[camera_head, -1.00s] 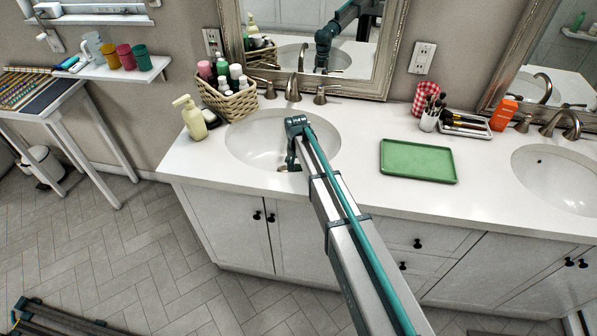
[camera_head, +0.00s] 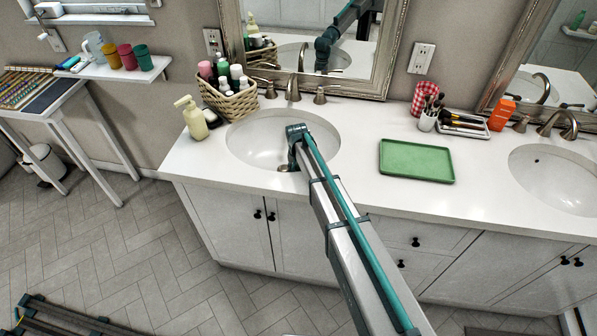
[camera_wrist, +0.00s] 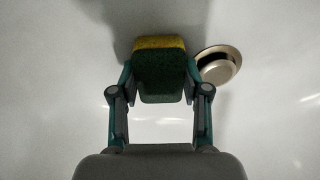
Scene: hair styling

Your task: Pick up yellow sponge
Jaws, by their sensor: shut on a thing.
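A sponge (camera_wrist: 159,70) with a yellow layer and a dark green layer is between my gripper's fingers in the wrist view. My gripper (camera_wrist: 160,85) is shut on it, with a finger against each side. In the head view my arm reaches into the left sink (camera_head: 250,145), and my gripper (camera_head: 288,168) is low in the basin. The sponge is hidden there behind my arm. The metal drain (camera_wrist: 218,65) is just right of the sponge in the wrist view.
A faucet (camera_head: 292,88) stands behind the left sink. A wicker basket (camera_head: 232,101) of bottles and a soap dispenser (camera_head: 192,118) stand to its left. A green tray (camera_head: 416,160) lies to its right on clear counter. A mirror (camera_head: 315,40) hangs behind.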

